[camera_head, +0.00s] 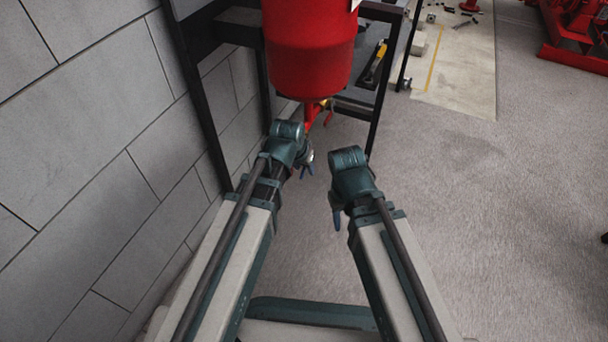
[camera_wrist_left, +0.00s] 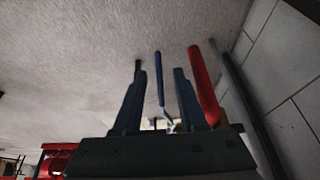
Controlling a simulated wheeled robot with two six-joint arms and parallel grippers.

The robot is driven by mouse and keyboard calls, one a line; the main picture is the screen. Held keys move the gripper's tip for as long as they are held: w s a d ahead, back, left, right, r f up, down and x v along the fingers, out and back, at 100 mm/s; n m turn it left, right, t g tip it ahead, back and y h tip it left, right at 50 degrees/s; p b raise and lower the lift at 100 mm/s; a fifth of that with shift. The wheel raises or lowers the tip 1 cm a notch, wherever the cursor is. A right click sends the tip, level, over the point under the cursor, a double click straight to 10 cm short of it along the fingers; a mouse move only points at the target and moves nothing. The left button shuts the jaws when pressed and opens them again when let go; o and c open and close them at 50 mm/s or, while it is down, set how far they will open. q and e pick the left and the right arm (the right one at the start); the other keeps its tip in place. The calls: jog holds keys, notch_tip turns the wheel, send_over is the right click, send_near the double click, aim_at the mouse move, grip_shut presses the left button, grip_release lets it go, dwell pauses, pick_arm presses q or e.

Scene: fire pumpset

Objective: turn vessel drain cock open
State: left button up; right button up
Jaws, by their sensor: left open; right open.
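The red vessel (camera_head: 308,55) hangs in a dark frame in the head view. A red drain pipe (camera_head: 310,115) comes down from its bottom, with a small reddish lever-like part beside it. My left gripper (camera_head: 306,170) is open just below and in front of this pipe. In the left wrist view, a thin blue lever (camera_wrist_left: 160,80) shows between the open fingers of my left gripper (camera_wrist_left: 158,68), apart from both. A red rod-like part (camera_wrist_left: 204,85) lies just right of the right finger. The cock's body is mostly hidden. My right gripper (camera_head: 337,218) is open and empty, pointing down.
A grey block wall (camera_head: 90,140) runs close along the left. Dark frame posts (camera_head: 385,85) flank the vessel, with a shelf of tools (camera_head: 375,65) behind.

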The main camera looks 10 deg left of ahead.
pick_arm(q)
jog(key=shift+w+f, duration=0.1)
jog(key=shift+f, duration=0.15)
grip_shut()
dwell(1.4)
